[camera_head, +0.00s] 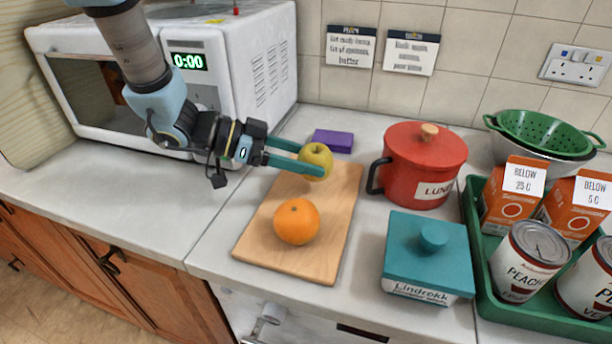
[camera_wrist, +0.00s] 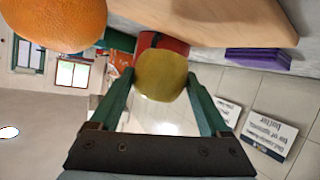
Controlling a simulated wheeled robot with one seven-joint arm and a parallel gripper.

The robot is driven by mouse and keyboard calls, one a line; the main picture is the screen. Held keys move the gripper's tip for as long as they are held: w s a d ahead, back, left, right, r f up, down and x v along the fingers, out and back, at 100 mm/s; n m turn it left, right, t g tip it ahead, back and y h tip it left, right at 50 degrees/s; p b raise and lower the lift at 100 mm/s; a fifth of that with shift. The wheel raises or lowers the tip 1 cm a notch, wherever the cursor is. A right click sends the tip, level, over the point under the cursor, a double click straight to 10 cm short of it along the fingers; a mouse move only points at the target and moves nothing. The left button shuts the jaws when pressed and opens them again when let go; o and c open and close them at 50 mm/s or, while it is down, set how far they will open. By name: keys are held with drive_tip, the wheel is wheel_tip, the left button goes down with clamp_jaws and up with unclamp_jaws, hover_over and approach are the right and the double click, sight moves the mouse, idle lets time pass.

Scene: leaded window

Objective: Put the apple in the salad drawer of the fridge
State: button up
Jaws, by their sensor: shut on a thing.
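A yellow-green apple (camera_head: 316,160) is held between the teal fingers of my gripper (camera_head: 304,160), over the far end of a wooden cutting board. In the wrist view the apple (camera_wrist: 161,75) sits between the two fingertips of my gripper (camera_wrist: 161,82), with a finger at each side. I cannot tell for sure whether the apple is clear of the board. No fridge interior or salad drawer can be made out in either view.
An orange (camera_head: 296,222) lies on the cutting board (camera_head: 262,247). A red pot (camera_head: 425,165), a teal lidded box (camera_head: 427,255) and a green tray (camera_head: 483,290) with cans and cartons stand to the right. A microwave (camera_head: 235,60) is behind my arm. The left counter (camera_head: 130,200) is clear.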

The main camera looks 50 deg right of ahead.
sight(304, 177)
drive_tip(key=shift+f+p, duration=0.3)
drive_tip(key=shift+f, duration=1.8)
drive_tip(key=shift+f, duration=0.2)
drive_tip(key=o, duration=1.3)
